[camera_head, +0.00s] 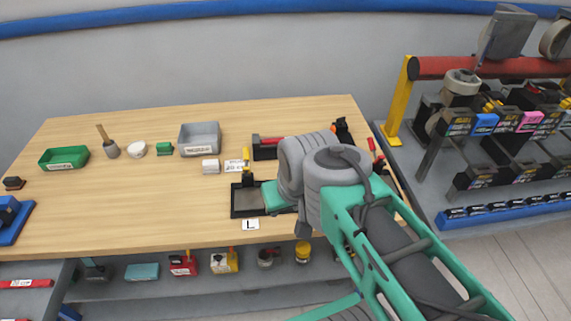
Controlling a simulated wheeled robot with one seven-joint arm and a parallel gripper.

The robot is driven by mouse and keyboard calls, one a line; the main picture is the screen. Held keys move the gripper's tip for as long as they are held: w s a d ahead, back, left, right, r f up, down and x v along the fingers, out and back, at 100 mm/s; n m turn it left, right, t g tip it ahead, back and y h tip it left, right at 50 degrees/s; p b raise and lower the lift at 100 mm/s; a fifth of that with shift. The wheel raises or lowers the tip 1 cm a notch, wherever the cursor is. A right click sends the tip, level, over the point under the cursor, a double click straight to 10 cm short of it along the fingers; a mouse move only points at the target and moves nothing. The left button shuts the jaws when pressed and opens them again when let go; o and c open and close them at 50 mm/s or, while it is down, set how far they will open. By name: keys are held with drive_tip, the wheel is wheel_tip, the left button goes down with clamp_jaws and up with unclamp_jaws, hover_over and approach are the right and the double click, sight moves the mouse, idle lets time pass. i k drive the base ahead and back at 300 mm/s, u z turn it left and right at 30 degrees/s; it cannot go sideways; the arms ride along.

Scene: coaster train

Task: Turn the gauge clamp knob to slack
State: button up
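My arm reaches over the right part of the wooden table (130,215), and its grey wrist joints cover much of that end. A small teal part (275,196), perhaps of my gripper, shows left of the wrist; the fingertips cannot be made out. It lies over a dark plate fixture (240,201) near the table's front edge. A black clamp with an upright yellow handle (246,158) stands at the plate's back edge. A red-handled clamp (374,150) stands at the right end. I cannot tell which part is the gauge clamp knob; it may be hidden.
A grey bin (199,126), a green tray (45,160), a brush (107,146) and small blocks stand along the back. A card marked L (250,224) is at the front edge. The left-middle table is clear. A red-barred rack (490,66) stands right.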

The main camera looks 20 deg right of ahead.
sight(340, 121)
drive_tip(key=u, duration=0.3)
drive_tip(key=k, duration=0.6)
drive_tip(key=z, duration=0.6)
drive_tip(key=i, duration=0.6)
drive_tip(key=z, duration=0.55)
drive_tip(key=k, duration=0.55)
drive_tip(key=z, duration=0.95)
drive_tip(key=i, duration=0.7)
drive_tip(key=u, duration=0.75)
drive_tip(key=i, duration=0.5)
drive_tip(key=u, duration=0.6)
